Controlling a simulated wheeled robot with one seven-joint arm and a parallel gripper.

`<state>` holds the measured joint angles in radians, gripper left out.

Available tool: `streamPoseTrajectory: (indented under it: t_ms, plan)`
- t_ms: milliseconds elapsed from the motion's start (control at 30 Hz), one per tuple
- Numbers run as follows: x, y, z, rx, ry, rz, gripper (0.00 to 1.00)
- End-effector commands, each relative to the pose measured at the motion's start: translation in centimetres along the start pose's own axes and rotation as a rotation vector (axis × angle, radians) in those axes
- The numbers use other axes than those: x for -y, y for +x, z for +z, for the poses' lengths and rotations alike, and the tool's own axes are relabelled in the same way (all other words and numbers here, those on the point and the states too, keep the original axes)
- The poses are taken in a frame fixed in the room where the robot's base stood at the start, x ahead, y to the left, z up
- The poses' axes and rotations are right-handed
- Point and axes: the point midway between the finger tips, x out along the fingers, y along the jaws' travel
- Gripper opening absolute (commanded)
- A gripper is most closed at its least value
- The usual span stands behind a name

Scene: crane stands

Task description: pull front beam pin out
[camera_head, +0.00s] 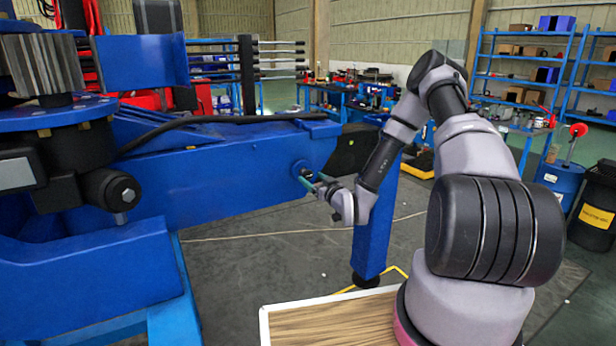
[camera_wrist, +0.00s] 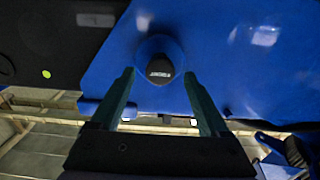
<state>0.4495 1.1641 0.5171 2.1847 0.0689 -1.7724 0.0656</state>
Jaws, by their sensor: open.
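The front beam pin (camera_wrist: 159,69) shows in the wrist view as a dark knob with small lettering, set in a round boss on the blue beam (camera_wrist: 225,50). My gripper (camera_wrist: 160,82) is open, with one green finger on each side of the pin. I cannot tell whether the fingers touch it. In the head view my gripper (camera_head: 311,180) is at the right end of the long blue beam (camera_head: 225,175), close to its round boss. The pin itself is mostly hidden there by the fingers.
A blue upright leg (camera_head: 376,235) stands just behind my forearm. A wooden-topped tray (camera_head: 330,325) is at the front. The grey floor (camera_head: 270,255) below the beam is mostly clear.

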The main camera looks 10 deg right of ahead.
Motion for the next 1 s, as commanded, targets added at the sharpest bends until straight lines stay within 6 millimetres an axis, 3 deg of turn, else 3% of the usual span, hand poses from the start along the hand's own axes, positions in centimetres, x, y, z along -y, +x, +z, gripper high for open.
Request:
streamPoseTrajectory:
  t_ms: [233,600,800,1000]
  plan:
    - [0.0,3.1,-0.1,-0.001,-0.002,0.0,0.79]
    - [0.0,3.7,0.0,0.0,0.0,0.0,0.79]
    - [0.0,3.7,0.0,0.0,0.0,0.0,0.02]
    - [0.0,3.7,0.0,0.0,0.0,0.0,0.0]
